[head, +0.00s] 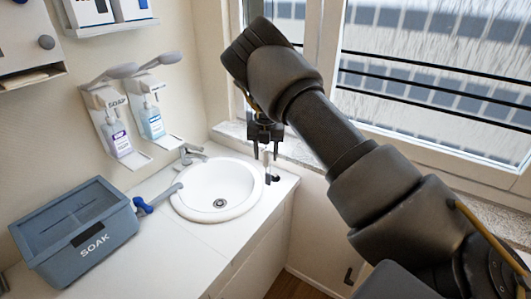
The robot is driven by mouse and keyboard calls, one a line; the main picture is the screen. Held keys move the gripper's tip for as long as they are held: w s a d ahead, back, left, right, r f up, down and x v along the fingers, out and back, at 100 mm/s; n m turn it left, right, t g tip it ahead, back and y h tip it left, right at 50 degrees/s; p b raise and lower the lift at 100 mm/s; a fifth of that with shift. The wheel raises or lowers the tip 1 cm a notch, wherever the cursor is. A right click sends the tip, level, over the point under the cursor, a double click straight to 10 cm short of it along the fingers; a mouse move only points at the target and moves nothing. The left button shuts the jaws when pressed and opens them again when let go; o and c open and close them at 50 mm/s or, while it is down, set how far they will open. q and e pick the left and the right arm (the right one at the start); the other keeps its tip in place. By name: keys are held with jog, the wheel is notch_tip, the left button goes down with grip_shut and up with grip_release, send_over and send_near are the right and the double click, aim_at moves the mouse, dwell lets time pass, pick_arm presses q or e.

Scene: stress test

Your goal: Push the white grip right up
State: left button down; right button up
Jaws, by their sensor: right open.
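My right gripper (265,152) points down over the right end of the counter, just right of the sink. Its dark fingers are apart and look open. A small white piece (266,158), which may be the white grip, shows at the fingertips, above a small dark part on the counter corner. I cannot tell whether the fingers touch it. My right arm comes in from the lower right and hides part of the window. My left gripper is not in view.
A round white sink (216,188) with a tap (190,154) is set in the white counter (180,240). A blue-grey SOAK box (75,235) stands at the left, beside a blue-handled tool (141,206). Two bottle dispensers (117,138) hang on the wall. A window sill runs behind my gripper.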

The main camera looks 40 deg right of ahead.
jog(key=shift+f, duration=0.45)
jog(key=shift+s+f, duration=0.1)
jog(key=shift+f, duration=0.1)
jog(key=shift+a, duration=0.1)
grip_shut()
